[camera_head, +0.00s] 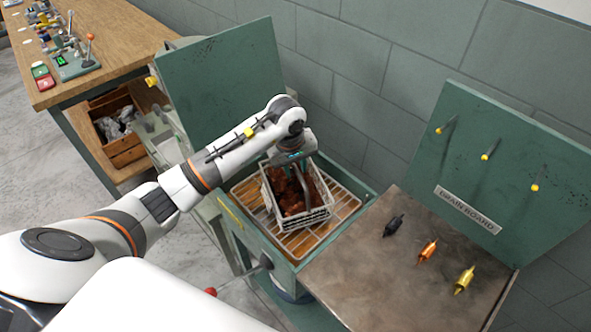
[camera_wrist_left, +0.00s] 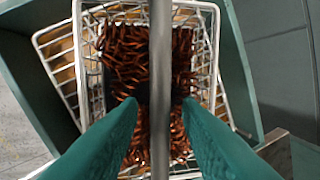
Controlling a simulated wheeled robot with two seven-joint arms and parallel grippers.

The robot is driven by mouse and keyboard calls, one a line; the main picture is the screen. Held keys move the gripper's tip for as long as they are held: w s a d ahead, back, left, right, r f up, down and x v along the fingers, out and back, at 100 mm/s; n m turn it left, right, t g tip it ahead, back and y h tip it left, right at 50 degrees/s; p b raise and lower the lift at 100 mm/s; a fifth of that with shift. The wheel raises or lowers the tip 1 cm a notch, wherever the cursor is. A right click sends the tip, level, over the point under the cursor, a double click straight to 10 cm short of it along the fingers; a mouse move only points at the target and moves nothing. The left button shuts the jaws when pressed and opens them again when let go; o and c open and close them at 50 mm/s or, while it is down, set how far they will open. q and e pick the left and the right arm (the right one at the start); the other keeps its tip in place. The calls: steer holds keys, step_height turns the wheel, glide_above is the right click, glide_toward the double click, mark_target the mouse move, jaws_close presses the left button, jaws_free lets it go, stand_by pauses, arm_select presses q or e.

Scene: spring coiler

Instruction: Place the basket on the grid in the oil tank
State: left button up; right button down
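The basket (camera_head: 305,217) is a pale wire basket full of reddish-brown springs. It stands over the wire grid (camera_head: 338,222) in the green oil tank (camera_head: 356,181), turned slightly relative to the grid, and seems to rest on it. Amber oil shows beneath the grid. My left gripper (camera_head: 301,166) points down at the basket's upright handle. In the left wrist view its teal fingers (camera_wrist_left: 160,102) stand on both sides of the grey handle bar (camera_wrist_left: 160,60), with slim gaps visible beside the bar. My right gripper is not in view.
The tank's green lid (camera_head: 220,85) stands open behind. A drain board (camera_head: 385,270) with three small coloured pieces lies to the right. A red-knobbed lever (camera_head: 211,291) sticks out in front. A wooden bench (camera_head: 105,35) and crate (camera_head: 122,150) stand at left.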

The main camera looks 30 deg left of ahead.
mark_target(291, 188)
arm_select(q)
step_height(291, 188, up, 10)
steer(key=s+b, duration=0.2)
steer(key=shift+r, duration=0.25)
